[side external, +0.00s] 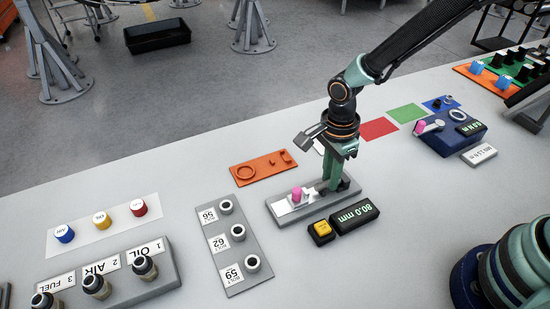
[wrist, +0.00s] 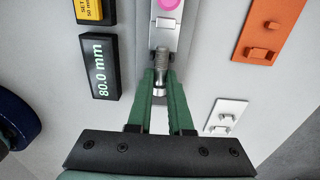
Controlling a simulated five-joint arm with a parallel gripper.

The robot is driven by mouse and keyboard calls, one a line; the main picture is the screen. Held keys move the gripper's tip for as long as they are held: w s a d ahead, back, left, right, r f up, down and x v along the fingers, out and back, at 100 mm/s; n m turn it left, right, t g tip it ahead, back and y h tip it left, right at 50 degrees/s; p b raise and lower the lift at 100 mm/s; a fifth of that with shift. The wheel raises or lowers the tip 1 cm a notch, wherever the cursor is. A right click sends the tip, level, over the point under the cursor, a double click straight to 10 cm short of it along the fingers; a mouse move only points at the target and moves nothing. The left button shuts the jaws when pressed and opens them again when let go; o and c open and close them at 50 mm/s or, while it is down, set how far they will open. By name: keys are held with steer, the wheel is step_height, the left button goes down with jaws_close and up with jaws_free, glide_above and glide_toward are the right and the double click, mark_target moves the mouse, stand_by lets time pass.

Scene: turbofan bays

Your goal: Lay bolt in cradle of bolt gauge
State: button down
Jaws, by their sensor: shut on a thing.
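The bolt gauge (side external: 281,209) is a long grey base with a pale strip and a pink knob (side external: 297,193) near its left end. Its dark display (side external: 354,217) reads 80.0 mm. My gripper (side external: 336,186) points down over the right part of the gauge. In the wrist view its green fingers (wrist: 161,82) are shut on a grey metal bolt (wrist: 161,58). The bolt lies lengthwise along the gauge, threaded end toward the pink knob. I cannot tell whether it touches the cradle. In the side view the fingers hide the bolt.
A yellow button box (side external: 321,232) stands beside the display. A grey bolt rack (side external: 229,245) with several labelled holes is to the left. An orange plate (side external: 263,168) lies behind the gauge. A blue device (side external: 448,136) stands at the right.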

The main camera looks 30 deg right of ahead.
steer(key=shift+f, duration=0.2)
stand_by(0.5)
steer(key=shift+c, duration=1.8)
jaws_free()
steer(key=shift+r, duration=3.55)
steer(key=shift+d+r, duration=0.2)
steer(key=shift+r, duration=0.1)
steer(key=s+d+r+n+t, duration=0.3)
steer(key=d+r+n, duration=0.4)
steer(key=n, duration=0.2)
steer(key=s+d+r+n+t, duration=0.3)
steer(key=d+r+n, duration=0.4)
steer(key=r+n, duration=0.1)
steer(key=shift+s+n, duration=0.25)
steer(key=shift+n, duration=0.25)
